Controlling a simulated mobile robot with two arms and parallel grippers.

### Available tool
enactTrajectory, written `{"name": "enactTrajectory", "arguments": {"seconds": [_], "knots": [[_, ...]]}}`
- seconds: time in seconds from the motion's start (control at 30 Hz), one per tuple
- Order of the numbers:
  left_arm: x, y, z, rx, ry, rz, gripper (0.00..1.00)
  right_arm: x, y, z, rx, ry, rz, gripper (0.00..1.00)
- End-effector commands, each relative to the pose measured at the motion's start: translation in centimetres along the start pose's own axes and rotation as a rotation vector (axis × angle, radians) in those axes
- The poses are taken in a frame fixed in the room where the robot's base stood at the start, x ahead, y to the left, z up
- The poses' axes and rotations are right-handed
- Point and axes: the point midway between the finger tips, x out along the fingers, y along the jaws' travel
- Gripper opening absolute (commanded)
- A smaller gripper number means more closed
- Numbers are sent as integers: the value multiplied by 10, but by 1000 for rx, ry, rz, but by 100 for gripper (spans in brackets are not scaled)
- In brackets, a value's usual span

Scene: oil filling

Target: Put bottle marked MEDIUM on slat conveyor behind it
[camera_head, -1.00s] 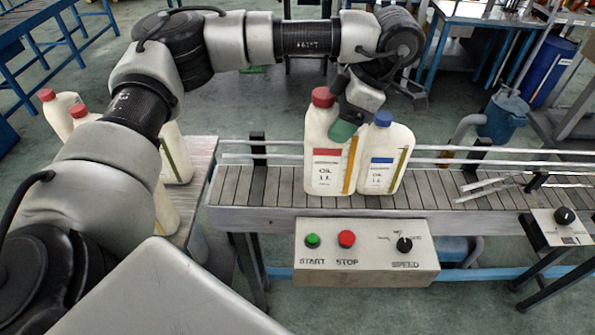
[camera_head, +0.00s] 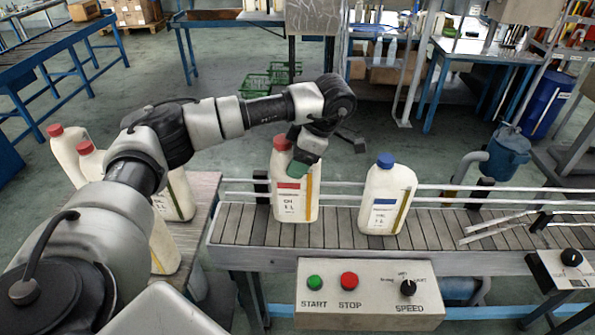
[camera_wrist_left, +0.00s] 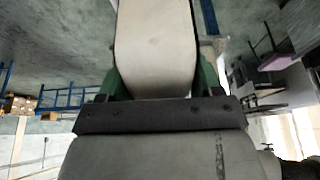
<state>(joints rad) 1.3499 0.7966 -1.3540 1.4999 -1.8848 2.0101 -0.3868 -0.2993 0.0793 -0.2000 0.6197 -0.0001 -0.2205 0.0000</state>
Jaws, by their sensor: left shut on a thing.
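A cream bottle with a red cap and red label (camera_head: 293,200) is upright over the left part of the slat conveyor (camera_head: 345,226). I cannot tell whether its base touches the slats. My left gripper (camera_head: 300,168), with green fingertips, is shut on it from behind. In the left wrist view the bottle (camera_wrist_left: 155,45) fills the gap between the green fingers (camera_wrist_left: 158,80). A cream bottle with a blue cap and blue label (camera_head: 385,200) stands on the slats to the right, apart. The label words are too small to read. My right gripper is not in view.
Several red-capped bottles (camera_head: 68,152) stand on a table (camera_head: 203,195) at the left. A control box with START, STOP and SPEED (camera_head: 370,295) hangs at the conveyor's front. Guide rails (camera_head: 450,187) run along its back.

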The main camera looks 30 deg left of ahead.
Motion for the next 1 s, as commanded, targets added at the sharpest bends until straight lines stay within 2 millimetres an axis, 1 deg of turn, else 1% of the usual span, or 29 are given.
{"name": "enactTrajectory", "arguments": {"seconds": [0.07, 0.2, 0.33, 0.77, 0.8, 0.93, 1.0], "knots": [[4, 0, 2, 0, -1, -2, 0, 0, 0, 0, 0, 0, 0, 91], [20, 0, 8, -1, 0, -3, 0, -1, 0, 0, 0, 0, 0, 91], [31, 0, 14, 0, 0, -2, 0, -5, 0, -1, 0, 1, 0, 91], [38, 0, 17, -1, -1, 1, 0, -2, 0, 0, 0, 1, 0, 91], [38, 0, 17, 0, 0, -1, 70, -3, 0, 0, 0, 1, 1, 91], [38, 0, 17, 0, 0, -1, 90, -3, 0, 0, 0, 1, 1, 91], [38, 0, 17, 0, 0, -1, 91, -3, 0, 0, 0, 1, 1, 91]]}}
